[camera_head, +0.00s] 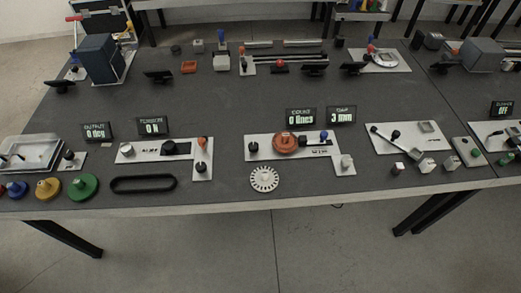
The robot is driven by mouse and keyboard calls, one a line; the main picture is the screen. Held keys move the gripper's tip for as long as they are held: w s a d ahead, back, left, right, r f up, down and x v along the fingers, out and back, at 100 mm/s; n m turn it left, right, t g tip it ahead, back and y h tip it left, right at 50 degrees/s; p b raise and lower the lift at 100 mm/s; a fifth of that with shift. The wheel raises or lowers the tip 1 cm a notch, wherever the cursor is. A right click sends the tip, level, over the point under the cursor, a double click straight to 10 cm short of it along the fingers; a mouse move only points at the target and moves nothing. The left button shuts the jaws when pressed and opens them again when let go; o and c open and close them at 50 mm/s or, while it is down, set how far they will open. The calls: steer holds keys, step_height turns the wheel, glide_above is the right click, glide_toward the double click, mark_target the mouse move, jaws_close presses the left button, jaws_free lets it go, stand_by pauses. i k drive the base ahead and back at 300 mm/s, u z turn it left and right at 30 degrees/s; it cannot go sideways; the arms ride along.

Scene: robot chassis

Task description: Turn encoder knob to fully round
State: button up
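A white board (264,148) on the dark table carries a round orange-red part (285,142), a black knob (253,147) at its left and a blue-topped part (323,135) at its right. A grey-capped post (346,160) stands at its front right. Behind it, one display (301,117) reads "COUNT 0 lines" and another (341,115) reads "GAP 3 mm". A white slotted disc (264,179) lies in front of the board. Which part is the encoder knob I cannot tell for certain. My gripper is not in view.
A black belt loop (144,184) and coloured pulleys (83,187) lie near the front edge. A white board with a lever (405,139) is at the right. The table's middle is clear.

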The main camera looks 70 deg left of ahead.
mark_target(253, 148)
steer(key=z, duration=0.1)
steer(key=k, duration=1.55)
steer(key=u, duration=1.45)
steer(key=i, duration=0.85)
steer(key=z, duration=0.15)
